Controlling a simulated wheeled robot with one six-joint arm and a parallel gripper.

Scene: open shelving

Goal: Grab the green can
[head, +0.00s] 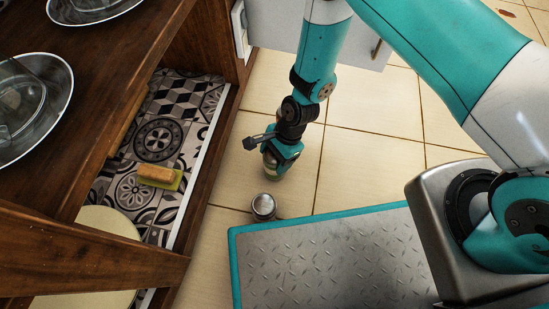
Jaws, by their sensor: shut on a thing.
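My gripper (276,167) points down over the tiled floor, right of the shelving and beyond my base plate. It is shut on a small greenish thing (274,176), which I take to be the green can. Only a little of it shows below the fingers, and the rest is hidden by the gripper. Its label and full shape cannot be made out.
A small silver round-topped container (263,206) stands near my base plate's far-left corner. The wooden shelving (215,155) fills the left, with a sponge (158,174) on its patterned lower shelf and glass dishes (32,105) above. Open tile floor (365,155) lies right of my gripper.

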